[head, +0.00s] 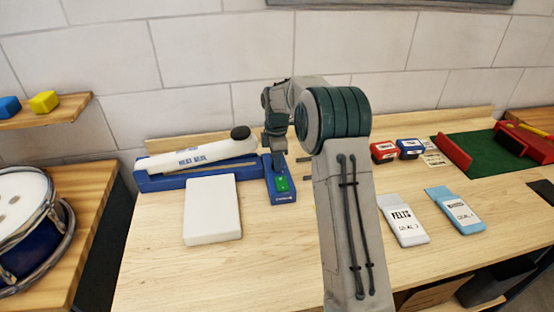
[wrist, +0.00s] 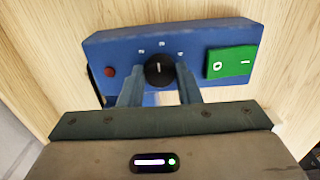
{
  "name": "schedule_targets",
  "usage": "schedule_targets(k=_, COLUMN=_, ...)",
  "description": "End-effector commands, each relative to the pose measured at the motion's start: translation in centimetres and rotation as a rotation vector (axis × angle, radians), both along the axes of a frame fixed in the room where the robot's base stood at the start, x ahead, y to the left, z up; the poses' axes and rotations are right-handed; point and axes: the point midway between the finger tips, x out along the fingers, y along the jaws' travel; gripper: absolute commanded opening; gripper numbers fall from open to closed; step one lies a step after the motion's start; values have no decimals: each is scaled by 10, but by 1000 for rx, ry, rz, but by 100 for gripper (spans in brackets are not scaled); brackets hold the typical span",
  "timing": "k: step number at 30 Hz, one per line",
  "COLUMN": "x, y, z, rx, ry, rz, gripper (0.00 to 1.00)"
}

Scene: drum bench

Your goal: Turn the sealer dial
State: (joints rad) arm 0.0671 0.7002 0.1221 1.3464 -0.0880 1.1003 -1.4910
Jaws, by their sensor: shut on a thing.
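The sealer (head: 155,182) is a blue base with a white arm marked "HEAT SEAL", standing at the back left of the bench. Its control box (head: 284,195) is at its right end. In the wrist view the blue panel (wrist: 120,50) carries a round black dial (wrist: 159,70) with a white pointer line that points nearly straight up, between printed marks. My gripper (wrist: 160,86) is shut on the dial, one finger on each side. In the head view my arm hides the dial and most of my gripper.
A green rocker switch (wrist: 231,63) is right of the dial and a red light (wrist: 109,71) is left. A white block (head: 212,210) lies in front of the sealer. Felt packets (head: 405,227) and red and blue boxes (head: 384,151) lie to the right. A drum (head: 25,225) stands at left.

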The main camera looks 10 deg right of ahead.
Motion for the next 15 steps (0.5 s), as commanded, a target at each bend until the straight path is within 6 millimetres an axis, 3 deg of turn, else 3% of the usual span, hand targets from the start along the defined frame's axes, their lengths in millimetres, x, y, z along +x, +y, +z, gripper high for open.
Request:
schedule_targets(k=6, x=0, y=0, z=0, rx=0, ry=0, rz=-97, gripper=7)
schedule_targets(k=14, x=0, y=0, z=0, rx=0, ry=-1, rz=-103, gripper=8)
schedule_targets(k=15, x=0, y=0, z=0, rx=0, ry=-1, rz=-103, gripper=36)
